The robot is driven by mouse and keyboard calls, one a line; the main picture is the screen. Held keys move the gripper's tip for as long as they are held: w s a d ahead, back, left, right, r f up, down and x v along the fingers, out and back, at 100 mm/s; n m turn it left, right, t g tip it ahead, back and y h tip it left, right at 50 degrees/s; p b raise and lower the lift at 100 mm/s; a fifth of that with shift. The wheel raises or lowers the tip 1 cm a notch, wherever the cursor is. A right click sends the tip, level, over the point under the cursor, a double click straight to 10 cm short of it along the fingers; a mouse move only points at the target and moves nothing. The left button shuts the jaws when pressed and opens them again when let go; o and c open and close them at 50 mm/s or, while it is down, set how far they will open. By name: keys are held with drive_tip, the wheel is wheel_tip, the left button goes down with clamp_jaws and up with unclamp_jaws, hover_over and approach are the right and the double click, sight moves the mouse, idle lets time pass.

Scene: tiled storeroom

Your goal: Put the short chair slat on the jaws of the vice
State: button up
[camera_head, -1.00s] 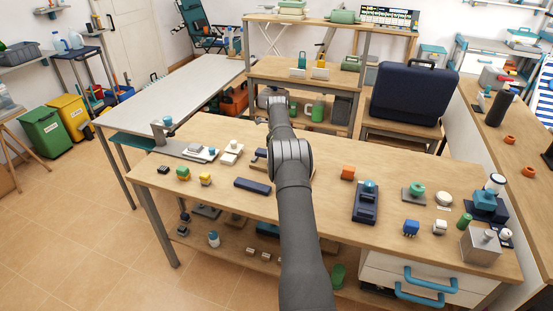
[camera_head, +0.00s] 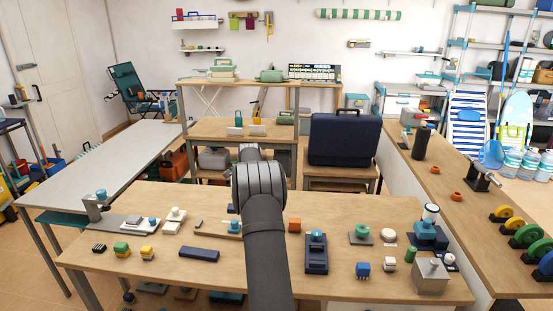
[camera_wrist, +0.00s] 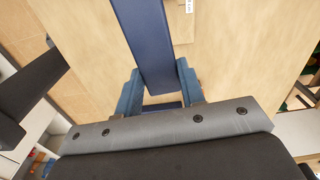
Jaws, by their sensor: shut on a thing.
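My gripper (camera_wrist: 159,70) shows in the wrist view with its two blue fingers shut on a dark navy slat (camera_wrist: 146,30). The slat runs away from the fingers to the top edge of the picture, over a light wooden surface. In the head view my arm hides the gripper and the slat. A dark device that looks like the vice (camera_head: 482,179) stands on the wooden counter at the right, well to the right of my arm. Its jaws are too small to make out clearly.
The workbench (camera_head: 180,275) under my arm holds a navy bar (camera_head: 198,254), a navy block with a teal knob (camera_head: 316,254) and a grey metal box (camera_head: 430,277). On the right counter (camera_head: 450,190) stand a black cylinder (camera_head: 421,144), orange rings and several coloured discs.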

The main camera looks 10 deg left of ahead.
drive_tip(key=s+d+r+n, duration=0.2)
drive_tip(key=s+d+n, duration=0.5)
drive_tip(key=s+d, duration=0.15)
drive_tip(key=s+d+r+n, duration=0.2)
drive_tip(key=s+d+n, duration=0.5)
drive_tip(key=d, duration=0.3)
drive_tip(key=w+d+f+m, duration=0.2)
drive_tip(key=m, duration=0.6)
drive_tip(key=w+d+f+m, duration=0.2)
drive_tip(key=w+d+m, duration=0.1)
drive_tip(key=m, duration=0.4)
drive_tip(key=w+d+f+m, duration=0.2)
drive_tip(key=w+m, duration=0.1)
drive_tip(key=m, duration=0.5)
drive_tip(key=shift+d+m, duration=0.2)
drive_tip(key=shift+m, duration=0.1)
drive_tip(key=shift+w+a+f, duration=0.1)
drive_tip(key=shift+a+f, duration=0.05)
drive_tip(key=shift+f, duration=0.1)
drive_tip(key=w+a+f, duration=0.1)
drive_tip(key=a+f, duration=0.1)
drive_tip(key=a, duration=0.1)
drive_tip(key=w+a+f, duration=0.2)
drive_tip(key=a, duration=0.1)
drive_tip(key=w+a+f, duration=0.2)
drive_tip(key=a, duration=0.1)
drive_tip(key=shift+w+a+f, duration=0.2)
drive_tip(key=shift+a+f, duration=0.2)
drive_tip(key=shift+f, duration=2)
